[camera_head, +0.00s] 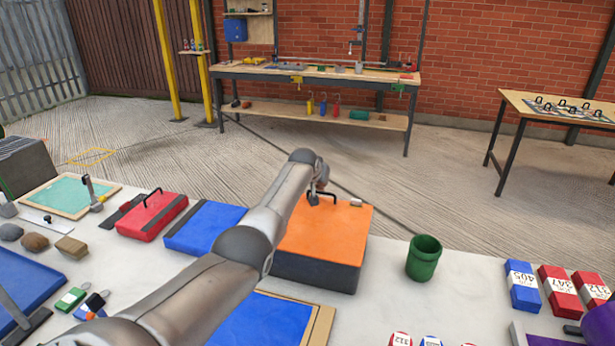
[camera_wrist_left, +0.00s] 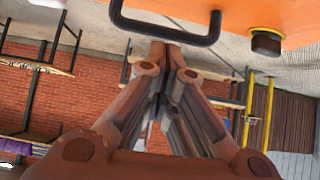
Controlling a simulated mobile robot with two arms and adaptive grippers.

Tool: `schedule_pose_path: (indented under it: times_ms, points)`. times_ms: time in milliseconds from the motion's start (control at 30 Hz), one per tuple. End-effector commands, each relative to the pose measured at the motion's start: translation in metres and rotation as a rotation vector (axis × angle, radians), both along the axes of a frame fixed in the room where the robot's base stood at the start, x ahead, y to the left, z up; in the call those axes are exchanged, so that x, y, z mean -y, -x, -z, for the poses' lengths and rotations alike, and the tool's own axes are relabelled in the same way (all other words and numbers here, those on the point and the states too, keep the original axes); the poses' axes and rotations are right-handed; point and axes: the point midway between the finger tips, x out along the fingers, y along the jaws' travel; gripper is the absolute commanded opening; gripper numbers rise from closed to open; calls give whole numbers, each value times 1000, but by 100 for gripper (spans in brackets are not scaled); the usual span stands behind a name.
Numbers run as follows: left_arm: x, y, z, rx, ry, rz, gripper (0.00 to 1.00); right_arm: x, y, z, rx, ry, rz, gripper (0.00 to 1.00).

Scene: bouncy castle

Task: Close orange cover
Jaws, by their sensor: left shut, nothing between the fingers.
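The orange cover (camera_head: 325,238) lies on top of a dark box (camera_head: 318,272) in the middle of the head view. I cannot tell whether it sits fully down. A black handle (camera_head: 328,196) stands near its far edge, partly behind my left gripper (camera_head: 319,188). In the left wrist view the orange cover (camera_wrist_left: 255,14) fills the top, with the black handle (camera_wrist_left: 168,32) hanging across it. My left gripper (camera_wrist_left: 172,48) is shut and empty there, its fingertips close beside the handle bar. I cannot tell if they touch. My right gripper is not in view.
A blue panel (camera_head: 205,228) and a red case (camera_head: 152,217) lie left of the box. A green cup (camera_head: 424,258) stands to the right, with numbered blocks (camera_head: 522,286) farther right. Pale table surface is clear around the cup. A workbench (camera_head: 315,75) stands behind.

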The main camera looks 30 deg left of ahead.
Motion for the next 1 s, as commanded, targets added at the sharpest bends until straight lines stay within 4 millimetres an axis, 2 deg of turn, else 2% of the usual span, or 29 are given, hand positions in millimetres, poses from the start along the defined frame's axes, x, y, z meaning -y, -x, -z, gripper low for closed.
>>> schedule_pose_path:
  times_ms: [367, 1000]
  points:
    - [4, 19, -15, 2, -1, 1, 0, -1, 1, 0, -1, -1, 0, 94]
    - [15, 68, -62, 2, -2, 0, 0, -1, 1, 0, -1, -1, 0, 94]
